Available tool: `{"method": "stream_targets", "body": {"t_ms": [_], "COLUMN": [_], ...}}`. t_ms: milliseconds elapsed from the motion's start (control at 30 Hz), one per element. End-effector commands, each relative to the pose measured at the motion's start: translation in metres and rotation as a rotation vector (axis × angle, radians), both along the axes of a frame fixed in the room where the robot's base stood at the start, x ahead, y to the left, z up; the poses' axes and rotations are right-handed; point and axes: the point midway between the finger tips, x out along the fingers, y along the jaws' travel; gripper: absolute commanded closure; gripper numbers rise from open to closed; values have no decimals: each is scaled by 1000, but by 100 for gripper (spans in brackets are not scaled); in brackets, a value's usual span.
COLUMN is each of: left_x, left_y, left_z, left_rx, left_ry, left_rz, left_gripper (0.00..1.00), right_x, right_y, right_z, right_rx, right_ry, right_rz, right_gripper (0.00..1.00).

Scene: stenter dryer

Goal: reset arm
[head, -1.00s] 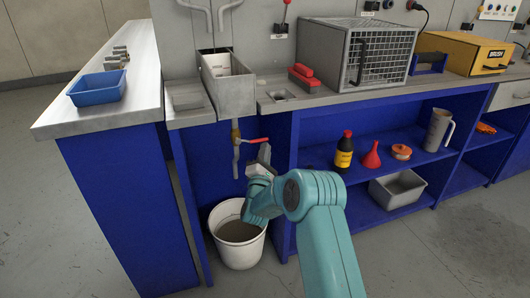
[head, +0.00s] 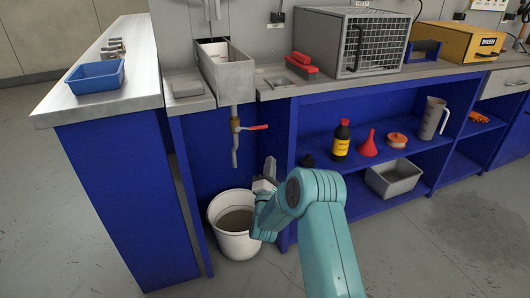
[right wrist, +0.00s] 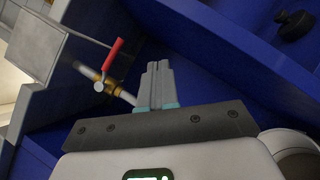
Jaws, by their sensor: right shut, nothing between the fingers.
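My right arm reaches in from the bottom of the head view. Its right gripper (head: 270,167) is in front of the blue cabinet, above and to the right of the white bucket (head: 234,246). In the right wrist view the right gripper's fingers (right wrist: 158,70) are together with nothing between them. The drain valve with its red lever (head: 255,127) is up and to the left of the gripper, apart from it. The valve also shows in the right wrist view (right wrist: 104,78). My left gripper is not in view.
A grey trough (head: 226,72) sits above the valve. A blue tray (head: 96,77) is on the left counter. The floor at right is clear.

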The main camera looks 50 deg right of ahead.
Motion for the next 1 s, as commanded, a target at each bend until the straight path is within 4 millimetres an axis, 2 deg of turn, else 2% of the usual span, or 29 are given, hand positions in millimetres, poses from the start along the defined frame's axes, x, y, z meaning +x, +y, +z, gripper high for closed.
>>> {"method": "stream_targets", "body": {"t_ms": [133,333,567,667,767,800,867,900,967,1000], "left_x": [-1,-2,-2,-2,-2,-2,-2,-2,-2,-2], "left_y": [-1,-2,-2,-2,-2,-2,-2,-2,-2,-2], "left_z": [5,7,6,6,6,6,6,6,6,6], "left_rx": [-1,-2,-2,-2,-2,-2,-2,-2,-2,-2], "left_ry": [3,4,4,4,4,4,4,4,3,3], "left_rz": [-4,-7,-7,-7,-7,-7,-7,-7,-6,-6], "left_gripper": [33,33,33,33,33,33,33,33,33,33], "right_x": [-19,-31,-30,-12,19,32,47,54,58,56], "right_y": [11,18,21,41,93,121,164,192,233,261], "right_z": [-15,-24,-24,-20,-24,-32,-55,-73,-102,-122], "right_rx": [3,0,-1,1,33,66,173,278,470,614], "right_ry": [5,1,-1,-14,-6,24,74,94,116,133], "right_rz": [1,-1,4,48,160,226,350,437,555,620], "right_gripper": [100,100,100,100,100,100,100,100,100,100]}}
